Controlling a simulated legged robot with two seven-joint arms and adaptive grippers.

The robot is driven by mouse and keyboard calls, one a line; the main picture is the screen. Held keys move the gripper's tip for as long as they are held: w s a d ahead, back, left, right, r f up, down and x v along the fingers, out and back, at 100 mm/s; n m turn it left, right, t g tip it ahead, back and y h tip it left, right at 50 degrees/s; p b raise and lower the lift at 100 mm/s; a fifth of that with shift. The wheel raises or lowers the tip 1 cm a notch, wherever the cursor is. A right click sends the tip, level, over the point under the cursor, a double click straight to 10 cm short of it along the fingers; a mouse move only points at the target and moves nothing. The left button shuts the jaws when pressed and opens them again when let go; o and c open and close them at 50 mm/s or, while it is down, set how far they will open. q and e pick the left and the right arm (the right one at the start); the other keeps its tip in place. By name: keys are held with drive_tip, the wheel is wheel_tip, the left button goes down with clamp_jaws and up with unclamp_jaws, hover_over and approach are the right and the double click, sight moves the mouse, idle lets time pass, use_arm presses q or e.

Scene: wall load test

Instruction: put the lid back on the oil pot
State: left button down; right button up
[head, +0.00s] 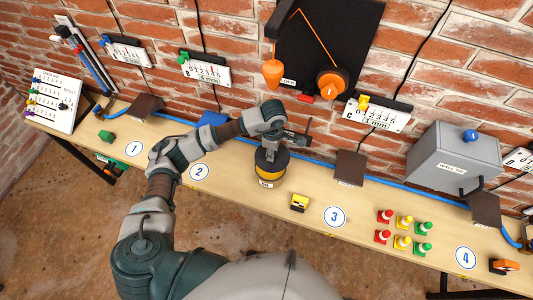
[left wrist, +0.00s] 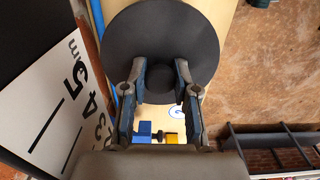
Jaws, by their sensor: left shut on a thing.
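The oil pot (head: 270,176) stands on the bench between the round marks 2 and 3, with a yellow band and a small label at its front. My left gripper (head: 270,150) is right above it, pointing down. In the left wrist view my left gripper (left wrist: 162,78) is shut on the knob of the lid, a round dark disc (left wrist: 160,30). In the head view the dark lid (head: 262,160) is over the top of the pot. I cannot tell whether it rests on the rim or hangs just above. My right gripper is not in view.
A yellow and black block (head: 299,202) lies right of the pot. Several coloured cones (head: 403,228) stand farther right. A grey box (head: 454,160) is at the back right. A brick wall with hanging scale plates (head: 376,114) rises close behind. A blue hose runs along the bench's back.

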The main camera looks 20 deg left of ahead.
use_arm(q)
drive_tip(key=shift+d+f, duration=0.1)
drive_tip(key=shift+f, duration=0.3)
drive_tip(key=shift+f+b, duration=0.3)
drive_tip(key=shift+f, duration=0.05)
drive_tip(key=f+b, duration=0.1)
drive_tip(key=f, duration=0.1)
drive_tip(key=a+f+b, duration=0.1)
drive_tip(key=f+b, duration=0.1)
drive_tip(key=f, duration=0.1)
drive_tip(key=shift+a, duration=0.1)
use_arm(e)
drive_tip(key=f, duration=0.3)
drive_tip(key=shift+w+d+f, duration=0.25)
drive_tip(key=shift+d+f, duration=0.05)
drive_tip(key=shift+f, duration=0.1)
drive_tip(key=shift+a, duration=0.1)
use_arm(q)
drive_tip(key=shift+b, duration=0.3)
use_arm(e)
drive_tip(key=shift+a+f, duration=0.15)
use_arm(q)
drive_tip(key=shift+d+r, duration=0.1)
drive_tip(key=shift+d, duration=0.25)
